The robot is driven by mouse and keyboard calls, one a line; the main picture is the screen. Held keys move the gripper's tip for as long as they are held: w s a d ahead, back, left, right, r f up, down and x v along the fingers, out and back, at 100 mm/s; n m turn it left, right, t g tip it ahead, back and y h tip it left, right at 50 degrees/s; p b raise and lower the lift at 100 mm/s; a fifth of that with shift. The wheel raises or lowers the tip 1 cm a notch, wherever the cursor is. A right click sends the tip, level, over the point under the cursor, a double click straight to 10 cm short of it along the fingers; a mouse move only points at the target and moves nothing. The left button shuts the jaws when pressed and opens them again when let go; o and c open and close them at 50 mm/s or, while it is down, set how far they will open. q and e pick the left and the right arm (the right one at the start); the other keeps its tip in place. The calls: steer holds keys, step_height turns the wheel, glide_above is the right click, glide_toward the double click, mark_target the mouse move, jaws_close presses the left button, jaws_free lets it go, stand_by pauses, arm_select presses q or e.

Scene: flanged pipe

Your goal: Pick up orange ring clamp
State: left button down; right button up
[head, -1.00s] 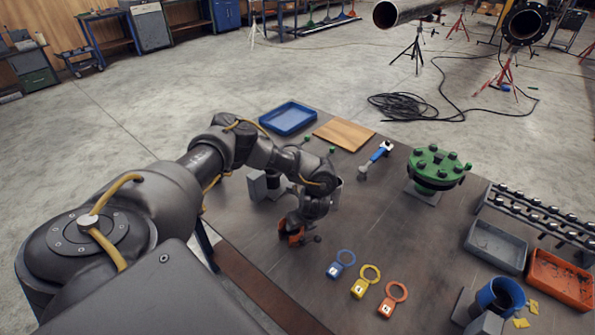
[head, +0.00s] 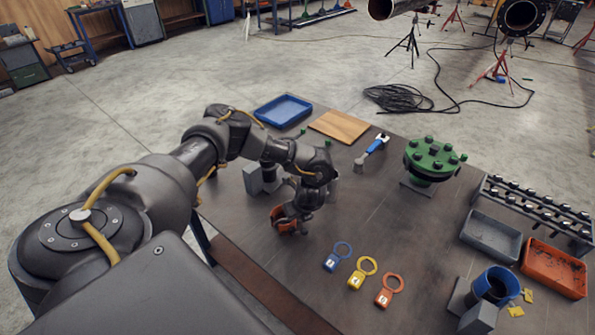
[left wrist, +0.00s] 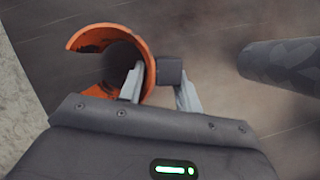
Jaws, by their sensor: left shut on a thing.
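The orange ring clamp (head: 281,219) is at my left gripper (head: 290,213), towards the near left edge of the dark table in the head view. In the left wrist view the clamp (left wrist: 146,48) shows as an open orange band with a dark block at its side. My left gripper (left wrist: 158,88) is shut on the clamp at that block, one finger on each side. The arm partly hides the clamp in the head view, and I cannot tell how high it is above the table. My right gripper is not in view.
Blue (head: 337,257), yellow (head: 363,274) and orange (head: 389,291) ring tags lie to the right. A grey block (head: 252,178) stands beside the wrist.

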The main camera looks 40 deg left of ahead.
arm_select(q)
step_height(320, 180, up, 3)
steer(key=shift+f, duration=0.2)
steer(key=s+r+p, duration=0.2)
steer(key=s+r, duration=0.8)
steer(key=s, duration=0.4)
steer(key=w+d+r+n+g+h+b, duration=0.2)
steer(key=w+d+r+n+g+b, duration=0.1)
steer(key=d+n, duration=0.5)
steer(key=w+d+r+n+g+h+b, duration=0.2)
steer(key=d+r+n+b, duration=0.3)
steer(key=d+n, duration=0.4)
steer(key=w+n+g, duration=0.1)
steer(key=n, duration=0.4)
steer(key=shift+w+d+n+b, duration=0.2)
steer(key=shift+w+n+b, duration=0.1)
steer(key=shift+b, duration=0.1)
